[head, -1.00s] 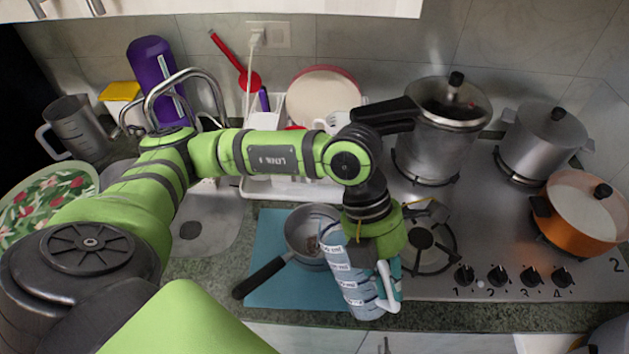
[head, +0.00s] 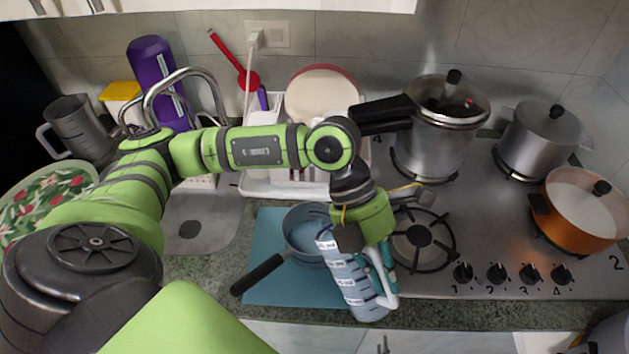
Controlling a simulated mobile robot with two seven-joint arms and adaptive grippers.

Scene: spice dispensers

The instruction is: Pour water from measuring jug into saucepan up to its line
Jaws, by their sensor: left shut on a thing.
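The measuring jug (head: 350,278) is clear with white printed labels and a white handle on its right. My left gripper (head: 372,250) is shut on the jug from above and partly hides it. The jug is tilted, its upper end leaning left over the saucepan. The saucepan (head: 296,246) sits on a blue mat (head: 270,285), its black handle pointing to the lower left. Pale bluish water shows inside it. The line in the saucepan cannot be made out. My right gripper is not in view.
A stove (head: 470,215) lies to the right with a bare burner (head: 420,238) near the mat. A tall pressure cooker (head: 438,135), a grey pot (head: 543,145) and an orange pot (head: 580,215) stand on it. The sink (head: 205,220) and dish rack are behind and left.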

